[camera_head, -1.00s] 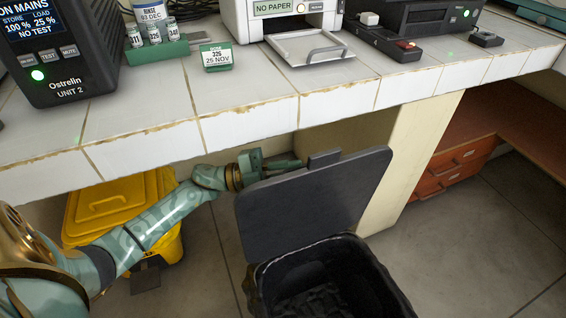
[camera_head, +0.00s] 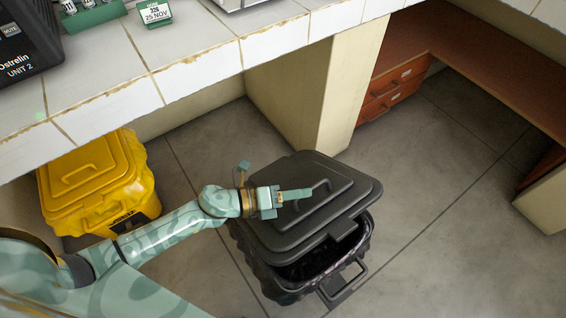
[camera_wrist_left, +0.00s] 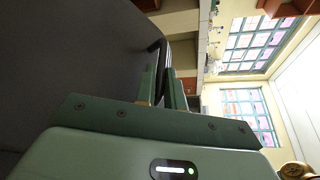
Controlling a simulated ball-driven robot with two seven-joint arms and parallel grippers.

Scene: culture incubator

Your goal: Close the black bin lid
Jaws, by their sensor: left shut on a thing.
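The black bin (camera_head: 268,272) stands on the floor. Its black lid (camera_head: 345,200) is lowered most of the way and slightly tilted; a gap along the front edge shows the dark inside. My left gripper (camera_head: 303,193) is over the lid, shut on the lid handle (camera_head: 325,185). In the left wrist view the two green fingers (camera_wrist_left: 168,85) close around the dark handle (camera_wrist_left: 157,45), and the lid (camera_wrist_left: 70,60) fills the left side. My right gripper is not in view.
A yellow lidded bin (camera_head: 95,180) stands to the left under the tiled bench (camera_head: 190,65). A cream bench support (camera_head: 325,90) rises just behind the black bin. Orange-brown drawers (camera_head: 393,92) are at back right. The grey floor (camera_head: 440,200) to the right is clear.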

